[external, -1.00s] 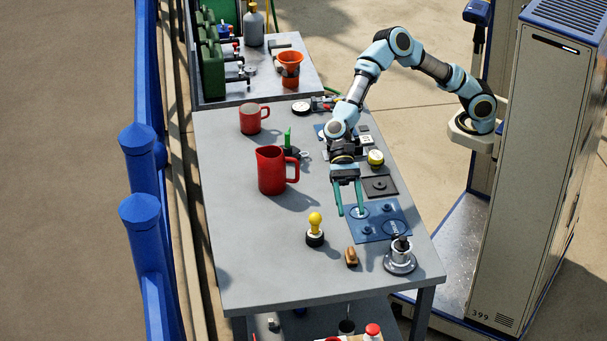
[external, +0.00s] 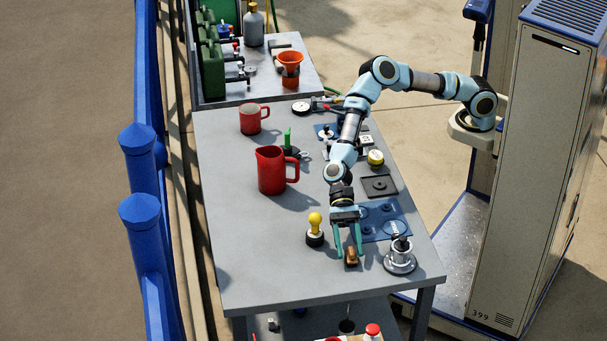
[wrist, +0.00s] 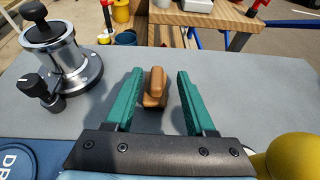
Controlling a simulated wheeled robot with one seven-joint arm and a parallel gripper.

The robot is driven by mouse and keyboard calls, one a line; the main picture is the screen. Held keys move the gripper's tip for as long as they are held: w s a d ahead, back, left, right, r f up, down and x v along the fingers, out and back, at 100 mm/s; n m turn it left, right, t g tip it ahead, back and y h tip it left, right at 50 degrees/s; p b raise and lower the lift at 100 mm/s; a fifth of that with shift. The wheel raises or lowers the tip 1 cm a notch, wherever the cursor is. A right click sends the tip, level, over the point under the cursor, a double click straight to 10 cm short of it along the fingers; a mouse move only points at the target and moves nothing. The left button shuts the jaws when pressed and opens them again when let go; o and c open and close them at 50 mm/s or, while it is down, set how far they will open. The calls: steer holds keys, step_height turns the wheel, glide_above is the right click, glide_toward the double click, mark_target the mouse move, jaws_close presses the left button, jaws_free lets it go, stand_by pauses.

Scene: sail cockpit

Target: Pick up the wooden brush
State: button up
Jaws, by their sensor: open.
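The wooden brush (external: 351,256) is a small brown block with a raised grip, lying near the front edge of the grey table. In the wrist view the brush (wrist: 154,88) shows between and a little beyond the green fingertips. My gripper (external: 348,252) is open and empty above the table, its two fingers on either side of the brush as seen from outside. In the wrist view my gripper (wrist: 156,75) has a clear gap between each finger and the brush. The underside of the brush is hidden.
A yellow-knobbed stamp (external: 315,229) stands close left of my gripper. A metal cylinder on a round base (external: 400,257) stands to the right. A blue mat (external: 377,235) lies behind. A red pitcher (external: 271,172) is further back. The table's front left (external: 260,275) is clear.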

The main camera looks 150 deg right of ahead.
mark_target(353, 258)
steer(key=p+x, duration=0.1)
steer(key=x, duration=0.3)
steer(key=shift+a+r, duration=0.15)
steer(key=shift+a, duration=0.1)
steer(key=shift+c, duration=0.2)
jaws_close()
